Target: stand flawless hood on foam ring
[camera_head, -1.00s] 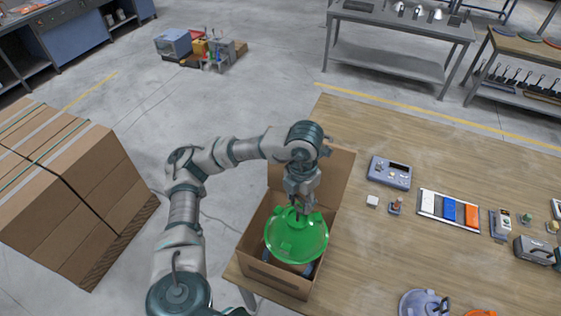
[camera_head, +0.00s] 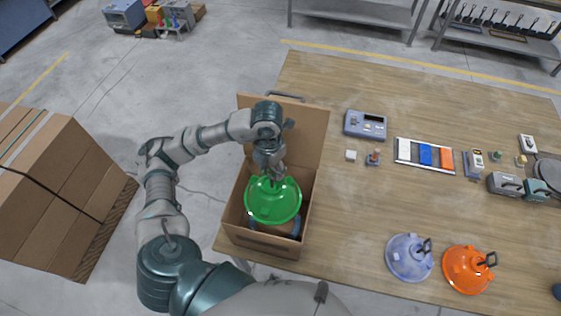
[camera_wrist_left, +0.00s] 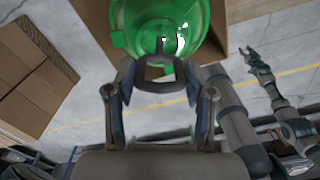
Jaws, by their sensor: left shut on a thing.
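My left gripper (camera_head: 270,172) is shut on the green hood (camera_head: 273,203), a glossy translucent dome, and holds it by its top over the open cardboard box (camera_head: 262,243). In the left wrist view, the hood (camera_wrist_left: 160,28) is at the top, just beyond the closed fingers (camera_wrist_left: 152,82). A blue curved piece (camera_head: 291,229) shows in the box below the hood; most of it is hidden, and I cannot tell if the hood touches it. A lilac hood (camera_head: 408,258) and an orange hood (camera_head: 467,270) stand on the table. My right gripper (camera_wrist_left: 252,56) appears small in the left wrist view.
Further back are a grey-blue device (camera_head: 366,125), a tray of coloured cards (camera_head: 403,151) and small tools. The box's raised flap (camera_head: 308,130) stands behind my gripper. Stacked cartons (camera_head: 60,190) stand at left.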

